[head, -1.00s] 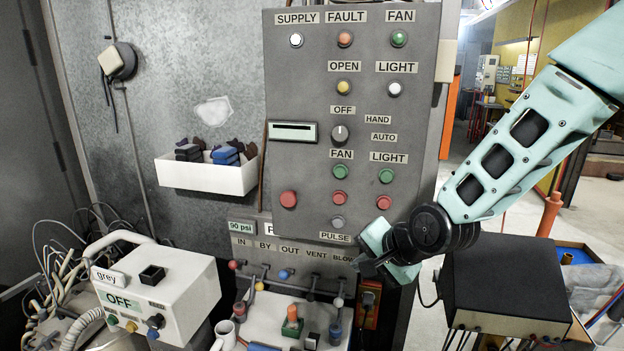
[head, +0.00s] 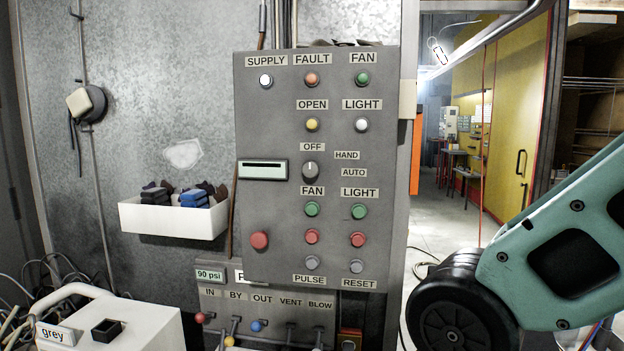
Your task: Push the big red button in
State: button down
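The big red button (head: 260,240) is on the lower left of the grey control panel (head: 245,120), below the display slot.
A white bin (head: 170,218) with dark and blue items hangs on the wall left of the panel. A white box labelled grey (head: 140,325) stands at the lower left. A lower panel with several valve levers (head: 257,326) sits below. The space before the panel's face is clear.

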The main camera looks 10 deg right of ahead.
aim_at(259, 240)
jog(key=i+u, duration=0.15)
jog(key=u, duration=0.25)
jog(key=i+l+u, duration=0.1)
jog(key=u, duration=0.25)
jog(key=i+l+u, duration=0.1)
jog(key=u, duration=0.3)
jog(key=i+l, duration=0.05)
